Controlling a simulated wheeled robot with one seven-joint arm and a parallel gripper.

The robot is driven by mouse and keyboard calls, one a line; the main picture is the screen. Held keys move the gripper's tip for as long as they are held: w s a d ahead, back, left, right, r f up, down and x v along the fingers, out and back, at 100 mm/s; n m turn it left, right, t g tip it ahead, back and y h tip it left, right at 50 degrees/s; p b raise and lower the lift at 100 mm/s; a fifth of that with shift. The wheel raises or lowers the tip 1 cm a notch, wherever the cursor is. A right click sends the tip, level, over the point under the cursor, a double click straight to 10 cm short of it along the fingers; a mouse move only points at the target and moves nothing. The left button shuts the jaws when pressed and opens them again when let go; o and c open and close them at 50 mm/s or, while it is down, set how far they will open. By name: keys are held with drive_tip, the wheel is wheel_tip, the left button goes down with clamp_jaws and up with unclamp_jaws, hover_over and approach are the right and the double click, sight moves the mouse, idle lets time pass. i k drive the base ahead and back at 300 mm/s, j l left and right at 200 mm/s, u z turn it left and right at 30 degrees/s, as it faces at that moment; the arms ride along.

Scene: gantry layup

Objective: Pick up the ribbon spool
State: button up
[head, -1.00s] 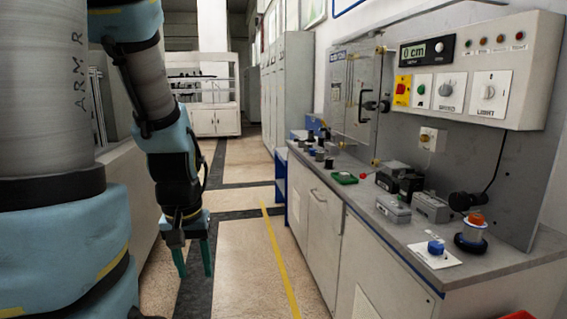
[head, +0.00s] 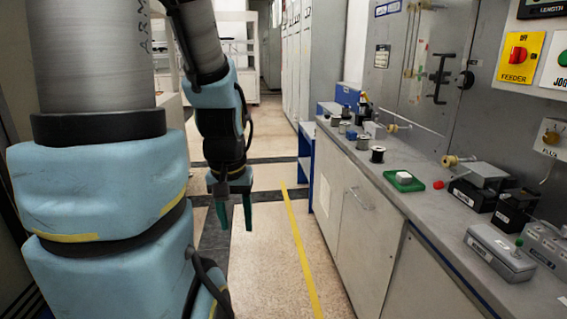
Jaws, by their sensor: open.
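Several small spools stand on the grey counter on the right. A dark-and-white spool (head: 377,154) is nearest, with a pale-topped spool (head: 362,144) just behind it and another spool (head: 336,120) farther back. I cannot tell which of them is the ribbon spool. My gripper (head: 235,226) hangs over the floor left of the counter, with its teal fingers pointing down. It is open and empty, well apart from the spools.
The counter (head: 420,207) also bears a green tray (head: 404,181), a red knob (head: 438,185) and grey-and-black devices (head: 500,252). A panel with a yellow feeder switch (head: 518,58) overhangs its right side. The floor aisle with a yellow line (head: 301,255) is clear.

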sight(335, 119)
drive_tip(key=i, duration=1.95)
